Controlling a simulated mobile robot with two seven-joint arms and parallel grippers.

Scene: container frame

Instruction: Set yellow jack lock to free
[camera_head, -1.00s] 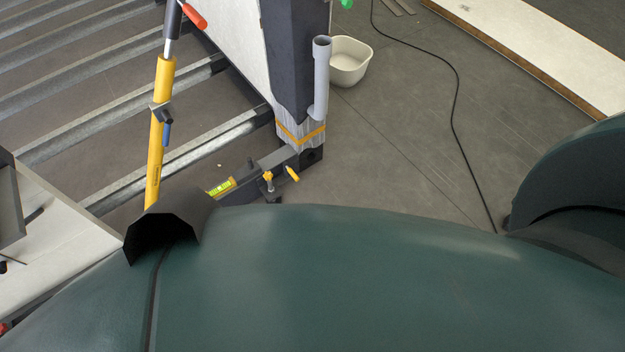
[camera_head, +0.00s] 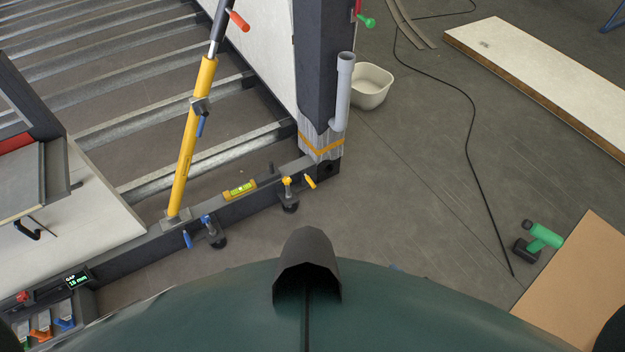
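A small jack with a yellow top (camera_head: 288,194) stands at the front side of the dark frame beam, near the corner post, with a dark round foot on the floor. A short yellow lever (camera_head: 310,182) sticks out just right of it, tilted; I cannot read its lock setting. A similar jack with a blue top (camera_head: 210,226) and a blue lever (camera_head: 187,239) is further left along the beam. Neither of my grippers is in view.
A tall yellow prop (camera_head: 190,135) leans up from the beam. A spirit level (camera_head: 239,189) lies on the beam. A gap display (camera_head: 77,280) reads about 16 mm at lower left. A green drill (camera_head: 543,238) and a brown board (camera_head: 580,285) lie right. Floor before the yellow jack is clear.

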